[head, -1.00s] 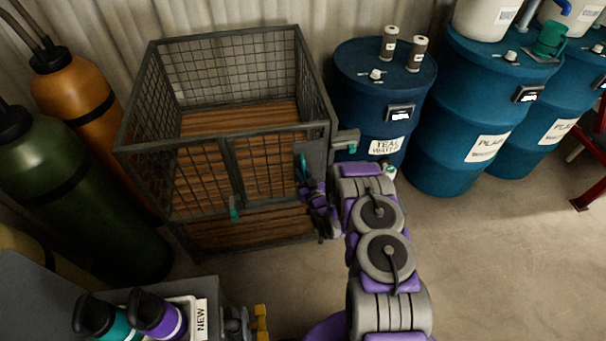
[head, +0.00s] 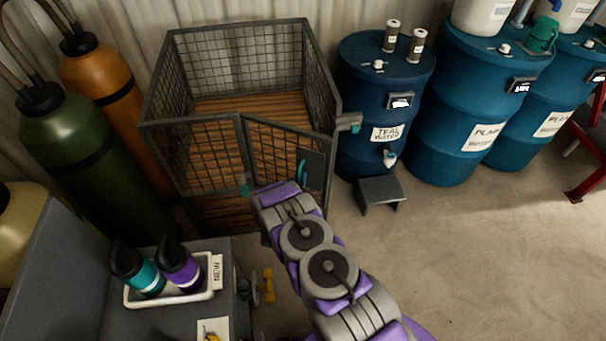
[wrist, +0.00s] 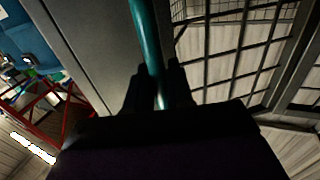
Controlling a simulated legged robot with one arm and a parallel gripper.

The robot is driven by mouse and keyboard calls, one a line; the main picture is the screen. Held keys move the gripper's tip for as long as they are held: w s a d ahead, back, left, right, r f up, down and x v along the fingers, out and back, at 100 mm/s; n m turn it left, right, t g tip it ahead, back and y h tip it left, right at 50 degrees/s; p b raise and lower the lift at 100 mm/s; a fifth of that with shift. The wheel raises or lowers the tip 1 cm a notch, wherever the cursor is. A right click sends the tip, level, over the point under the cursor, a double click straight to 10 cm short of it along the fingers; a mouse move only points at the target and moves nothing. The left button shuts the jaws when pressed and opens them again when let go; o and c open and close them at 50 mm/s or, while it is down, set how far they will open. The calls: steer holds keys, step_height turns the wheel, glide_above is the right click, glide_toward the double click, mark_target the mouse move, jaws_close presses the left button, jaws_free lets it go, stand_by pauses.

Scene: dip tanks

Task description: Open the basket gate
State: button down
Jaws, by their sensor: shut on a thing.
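The basket (head: 190,123) is a grey wire-mesh cage with a wooden floor. Its gate (head: 285,142) is a mesh panel on the right of the front side. The gate stands ajar, its right edge swung outward from the basket's front right corner. A teal upright handle (head: 301,172) sits on the gate's grey plate. In the wrist view, the handle (wrist: 147,45) runs between the dark fingers of my gripper (wrist: 157,88), which is shut on it. In the head view, my arm largely hides the gripper.
Blue drums (head: 385,85) stand to the right, with a small grey step (head: 380,190) in front. Green (head: 75,145) and orange (head: 105,85) cylinders stand left. A white tray (head: 205,293) with two bottles is at the lower left. Floor at right is open.

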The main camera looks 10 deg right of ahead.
steer(key=s+a+m+h, duration=0.1)
steer(key=s+a, duration=0.4)
steer(key=a, duration=0.2)
steer(key=shift+g, duration=0.3)
steer(key=c, duration=1.1)
jaws_free()
steer(key=shift+a, duration=0.1)
steer(key=s+r+p, duration=0.1)
steer(key=s, duration=0.4)
steer(key=s+d+r+p, duration=0.1)
steer(key=s+r, duration=0.1)
steer(key=s, duration=0.3)
steer(key=s+d+r+p, duration=0.1)
steer(key=s+r, duration=0.1)
steer(key=s, duration=0.3)
steer(key=shift+s+d, duration=0.25)
steer(key=shift+s, duration=0.15)
